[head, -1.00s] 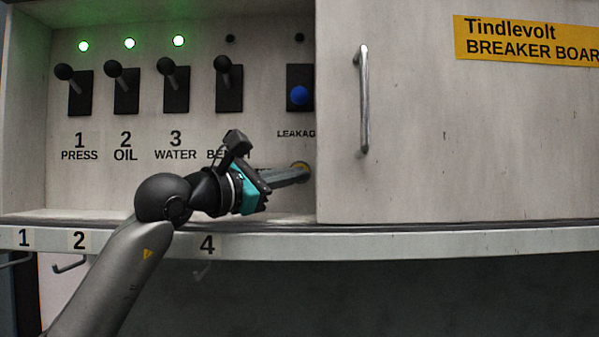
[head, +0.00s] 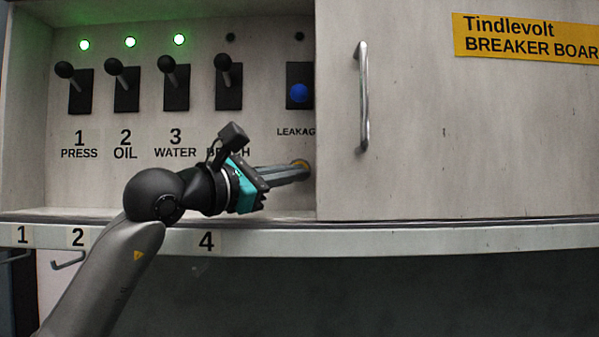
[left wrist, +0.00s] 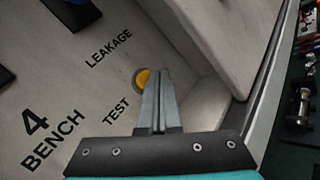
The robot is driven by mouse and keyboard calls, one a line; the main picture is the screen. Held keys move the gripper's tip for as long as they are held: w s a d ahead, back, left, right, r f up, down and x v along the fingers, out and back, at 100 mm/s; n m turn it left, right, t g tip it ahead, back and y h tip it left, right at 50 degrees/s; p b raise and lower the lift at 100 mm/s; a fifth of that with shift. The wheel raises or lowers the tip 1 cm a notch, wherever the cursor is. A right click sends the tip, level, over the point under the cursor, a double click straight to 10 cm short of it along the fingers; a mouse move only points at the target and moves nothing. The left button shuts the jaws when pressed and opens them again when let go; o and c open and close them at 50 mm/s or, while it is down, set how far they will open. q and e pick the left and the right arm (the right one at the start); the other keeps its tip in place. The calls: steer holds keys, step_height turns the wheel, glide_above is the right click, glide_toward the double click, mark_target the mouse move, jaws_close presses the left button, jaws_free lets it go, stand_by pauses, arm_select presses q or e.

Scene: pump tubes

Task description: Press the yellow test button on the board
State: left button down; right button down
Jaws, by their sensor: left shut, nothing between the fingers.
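The yellow test button (head: 301,164) is on the board's back panel, below the LEAKAGE label, close to the sliding door's edge. In the left wrist view the yellow button (left wrist: 142,79) shows beside the TEST label, partly hidden by my fingers. My left gripper (head: 306,170) is shut and empty, its fingertips at the button's lower edge in the head view. In the left wrist view the fingertips (left wrist: 160,75) overlap the button's right side; I cannot tell whether they touch it. My right gripper is not in view.
Several black levers (head: 170,82) stand in a row, with three green lamps (head: 130,42) lit above the left ones. A blue knob (head: 299,93) is above the LEAKAGE label. The door (head: 450,140) with its metal handle (head: 364,98) covers the right side. A ledge (head: 400,239) runs below.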

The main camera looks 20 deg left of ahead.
arm_select(q)
steer(key=shift+s, duration=0.1)
steer(key=s+b, duration=0.1)
steer(key=s+d, duration=0.1)
steer(key=s, duration=0.1)
steer(key=shift+b, duration=0.35)
steer(key=shift+s+d, duration=0.2)
steer(key=shift+s, duration=0.65)
